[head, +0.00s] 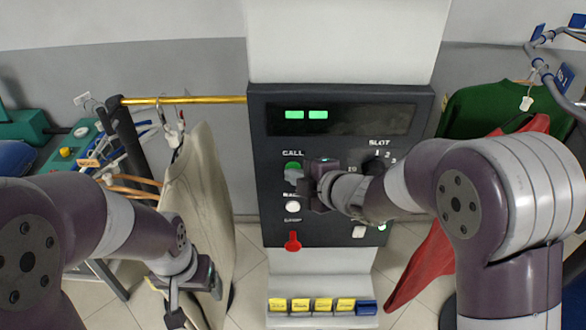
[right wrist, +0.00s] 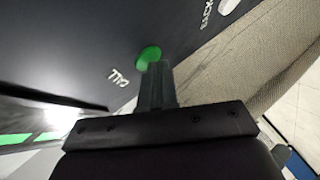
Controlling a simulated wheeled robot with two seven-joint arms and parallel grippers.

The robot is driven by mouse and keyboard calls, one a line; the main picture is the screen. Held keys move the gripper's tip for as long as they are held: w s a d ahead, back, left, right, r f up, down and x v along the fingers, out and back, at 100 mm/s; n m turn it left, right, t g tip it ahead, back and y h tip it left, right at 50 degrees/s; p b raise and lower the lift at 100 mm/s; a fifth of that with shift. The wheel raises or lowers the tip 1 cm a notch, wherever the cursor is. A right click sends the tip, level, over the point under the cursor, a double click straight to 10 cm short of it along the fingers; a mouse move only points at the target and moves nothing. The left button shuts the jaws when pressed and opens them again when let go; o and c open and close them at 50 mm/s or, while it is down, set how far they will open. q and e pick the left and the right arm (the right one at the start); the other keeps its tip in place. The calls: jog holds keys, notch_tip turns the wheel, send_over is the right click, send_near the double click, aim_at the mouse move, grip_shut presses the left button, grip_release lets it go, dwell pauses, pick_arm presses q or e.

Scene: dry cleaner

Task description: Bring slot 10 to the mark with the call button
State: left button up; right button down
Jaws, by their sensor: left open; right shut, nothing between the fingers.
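The control panel (head: 345,232) stands upright ahead of me. Its green CALL button (head: 292,165) is at the upper left, under a dark display (head: 365,119) with two green blocks lit at its left. My right gripper (head: 293,178) is shut and empty, with its fingertips at the CALL button. In the right wrist view, the fingertips (right wrist: 157,68) overlap the lower edge of the green button (right wrist: 148,54); I cannot tell whether they touch it. The SLOT dial (head: 377,166) is partly hidden by my right arm. My left gripper (head: 195,303) is open, low at the left. No slot 10 label is readable.
A white button (head: 292,207) and a red control (head: 292,241) sit below CALL. A beige garment (head: 196,190) hangs from a brass rail (head: 185,100) near my left arm. Green (head: 490,108) and red (head: 430,262) garments hang at the right. Yellow tags (head: 300,305) line the lower ledge.

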jog(key=shift+s+b, duration=0.4)
jog(key=shift+s, duration=0.45)
jog(key=s+b, duration=0.1)
jog(key=s, duration=0.4)
jog(key=shift+b, duration=0.35)
dwell(0.4)
